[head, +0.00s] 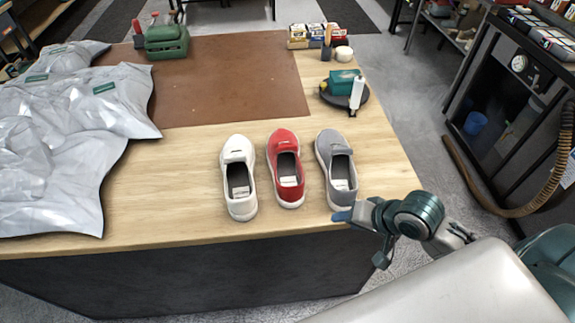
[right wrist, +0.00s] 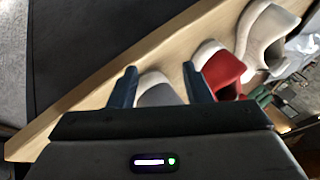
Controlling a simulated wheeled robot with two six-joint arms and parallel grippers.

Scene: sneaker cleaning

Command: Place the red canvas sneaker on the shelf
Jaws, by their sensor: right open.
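The red canvas sneaker (head: 283,139) stands on the wooden table between a white sneaker (head: 236,146) and a grey sneaker (head: 331,142). My right gripper (head: 362,237) is open and empty at the table's front edge, by the near end of the grey sneaker. In the right wrist view the grey sneaker (right wrist: 160,92) shows between the open fingers (right wrist: 160,74), and the red sneaker (right wrist: 226,68) lies just right of them. I cannot tell whether a finger touches the grey sneaker. My left gripper is out of view.
A dark rack (head: 515,95) stands at the right; I cannot tell if it is the shelf. Grey plastic bags (head: 70,110) cover the table's left. A brown mat (head: 230,75) lies behind the sneakers. A black round tray (head: 325,97) holds a bottle and box. Bare wood surrounds the sneakers.

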